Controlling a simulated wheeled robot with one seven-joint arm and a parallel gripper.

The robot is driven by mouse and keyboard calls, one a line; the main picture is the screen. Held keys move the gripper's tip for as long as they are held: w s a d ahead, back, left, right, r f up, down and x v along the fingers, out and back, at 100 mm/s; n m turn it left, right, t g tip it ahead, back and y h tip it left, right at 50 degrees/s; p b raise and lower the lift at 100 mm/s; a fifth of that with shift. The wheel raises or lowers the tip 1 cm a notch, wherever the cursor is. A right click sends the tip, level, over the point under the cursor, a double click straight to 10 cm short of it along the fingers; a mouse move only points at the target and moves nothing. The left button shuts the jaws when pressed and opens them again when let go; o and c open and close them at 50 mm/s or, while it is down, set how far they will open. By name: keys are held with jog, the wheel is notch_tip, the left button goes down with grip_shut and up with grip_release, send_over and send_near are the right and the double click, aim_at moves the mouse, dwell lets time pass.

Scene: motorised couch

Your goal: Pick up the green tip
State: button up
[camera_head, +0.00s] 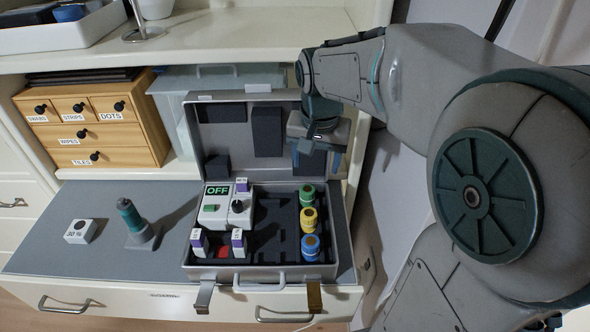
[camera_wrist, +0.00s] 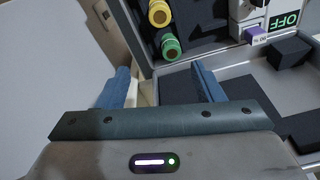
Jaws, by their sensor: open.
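The green tip (camera_head: 307,195) stands upright in the dark foam at the right side of the open case, behind a yellow tip (camera_head: 309,219) and a blue tip (camera_head: 311,247). In the wrist view the green tip (camera_wrist: 168,44) is at the top, beyond my fingers, with the yellow tip (camera_wrist: 159,13) past it. My gripper (camera_head: 318,160) is open and empty, above the case's back right part near its raised lid. In the wrist view my two blue fingers (camera_wrist: 160,88) are spread wide, apart from the green tip.
The case (camera_head: 340,262) also holds a white control box (camera_head: 213,214) reading OFF and several purple-marked blocks. Its lid (camera_head: 230,165) stands open behind. Left of it are a teal handheld tool (camera_head: 134,220) on a stand and a white block (camera_head: 80,231). A wooden drawer box (camera_head: 92,122) is at back left.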

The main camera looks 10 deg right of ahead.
jog(key=w+f+m+b, duration=0.2)
jog(key=w+f, duration=0.1)
jog(key=w, duration=0.3)
send_over(307, 189)
jog(key=f, duration=0.8)
jog(key=shift+s, duration=0.2)
jog(key=shift+w+d+f+b, duration=0.1)
jog(key=shift+w+f+b, duration=0.05)
jog(key=shift+f, duration=1.2)
jog(key=shift+w+f+b, duration=0.15)
jog(key=shift+f, duration=1.2)
jog(key=c, duration=1)
